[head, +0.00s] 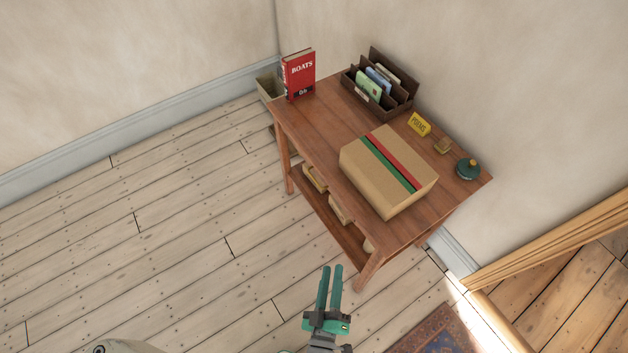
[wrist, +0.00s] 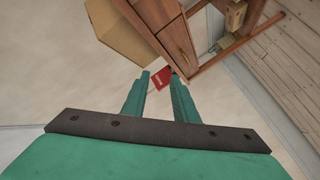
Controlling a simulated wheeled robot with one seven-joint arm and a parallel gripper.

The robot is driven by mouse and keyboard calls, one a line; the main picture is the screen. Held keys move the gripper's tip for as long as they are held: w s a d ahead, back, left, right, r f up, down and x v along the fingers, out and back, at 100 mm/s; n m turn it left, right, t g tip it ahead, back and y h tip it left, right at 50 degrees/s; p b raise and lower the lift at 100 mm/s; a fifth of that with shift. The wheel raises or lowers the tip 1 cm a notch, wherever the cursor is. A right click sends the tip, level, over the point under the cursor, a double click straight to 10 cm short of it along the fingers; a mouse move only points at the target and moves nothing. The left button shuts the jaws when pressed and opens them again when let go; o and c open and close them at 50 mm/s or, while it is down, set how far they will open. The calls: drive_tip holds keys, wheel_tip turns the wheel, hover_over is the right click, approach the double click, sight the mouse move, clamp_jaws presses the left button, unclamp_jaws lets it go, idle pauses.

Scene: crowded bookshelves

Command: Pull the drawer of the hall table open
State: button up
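The hall table (head: 330,150) is brown wood and stands against the wall. Its drawer cannot be made out in the head view, where the tabletop hides the front.
A striped cardboard box (head: 370,178), red book (head: 299,75), letter rack (head: 403,104), yellow sign (head: 419,124) and dark green item (head: 468,168) are on the tabletop. A bin (head: 267,88) stands behind. Floor at left is clear; a rug (head: 440,335) lies at right.

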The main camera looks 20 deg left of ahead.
drive_tip(key=w+a+f+n+y, duration=0.2)
drive_tip(key=w+f+n, duration=0.15)
drive_tip(key=w, duration=0.25)
drive_tip(key=w+a+f+n+y, duration=0.1)
drive_tip(key=w+a+f+n, duration=0.1)
drive_tip(key=w+a+n, duration=0.3)
drive_tip(key=n+g+y, duration=0.1)
drive_tip(key=n+y, duration=0.3)
drive_tip(key=n, duration=0.3)
approach(315, 180)
drive_tip(key=shift+m, duration=0.25)
drive_tip(key=x, duration=1)
drive_tip(key=shift+w+f, duration=0.1)
drive_tip(key=shift+f, duration=0.15)
clamp_jaws()
